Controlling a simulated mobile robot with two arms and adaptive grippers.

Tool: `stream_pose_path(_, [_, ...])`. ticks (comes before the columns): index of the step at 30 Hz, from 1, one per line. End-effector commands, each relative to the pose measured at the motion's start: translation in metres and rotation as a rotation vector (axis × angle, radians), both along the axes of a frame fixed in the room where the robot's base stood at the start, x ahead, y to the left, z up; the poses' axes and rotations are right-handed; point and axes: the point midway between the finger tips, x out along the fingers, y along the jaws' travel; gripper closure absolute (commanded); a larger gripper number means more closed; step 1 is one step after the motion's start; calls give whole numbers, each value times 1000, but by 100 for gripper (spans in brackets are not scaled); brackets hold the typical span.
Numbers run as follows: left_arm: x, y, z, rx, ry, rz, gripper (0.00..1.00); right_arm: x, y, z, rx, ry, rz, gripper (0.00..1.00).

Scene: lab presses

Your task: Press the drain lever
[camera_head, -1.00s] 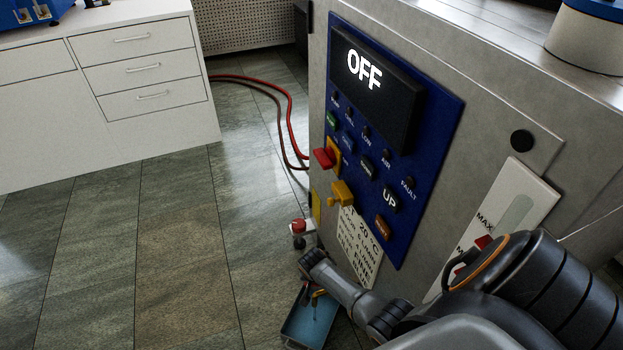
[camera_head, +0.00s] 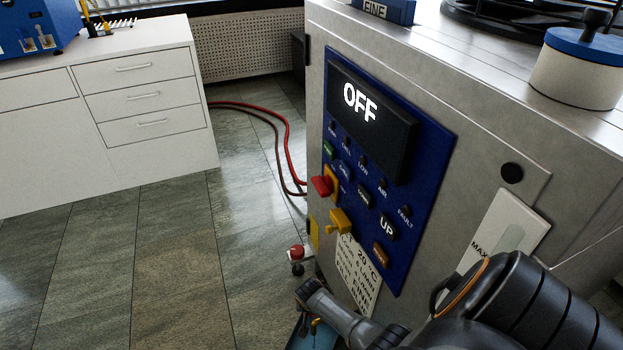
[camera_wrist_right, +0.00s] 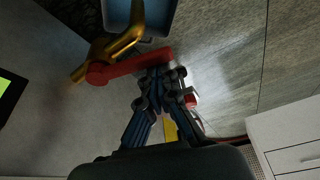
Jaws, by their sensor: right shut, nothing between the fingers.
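The drain lever (camera_wrist_right: 130,66) is a red handle on a brass valve (camera_wrist_right: 112,45), seen in the right wrist view at upper left. My right gripper (camera_wrist_right: 160,76) is shut and empty, its fingertips right at the free end of the red lever. They look close to or touching it; I cannot tell which. In the head view my right arm (camera_head: 500,305) reaches down along the front of the grey machine (camera_head: 465,150). There, the red lever is not clearly visible. My left gripper is in neither view.
A blue tray (camera_wrist_right: 169,18) lies on the floor by the valve. The machine's blue panel (camera_head: 437,165) has a red knob (camera_head: 321,186), a yellow knob (camera_head: 341,222) and a display reading OFF. A red push button (camera_head: 296,252) stands low beside the machine. White drawers (camera_head: 150,100) stand left, with open floor between.

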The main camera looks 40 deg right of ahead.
Motion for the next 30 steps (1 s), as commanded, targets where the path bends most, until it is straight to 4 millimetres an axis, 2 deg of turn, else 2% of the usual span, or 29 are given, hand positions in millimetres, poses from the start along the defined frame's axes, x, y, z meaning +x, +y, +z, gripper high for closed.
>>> stream_pose_path(5, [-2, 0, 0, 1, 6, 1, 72, 4, 6, 0, 0, 1, 0, 100])
stream_pose_path(19, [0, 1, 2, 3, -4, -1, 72, 3, 7, 3, -1, 2, -1, 100])
stream_pose_path(23, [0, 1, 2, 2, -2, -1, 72, 1, 9, 12, -1, 1, 0, 100])
stream_pose_path(30, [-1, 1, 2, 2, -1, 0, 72, -7, 15, 40, 0, -1, 1, 100])
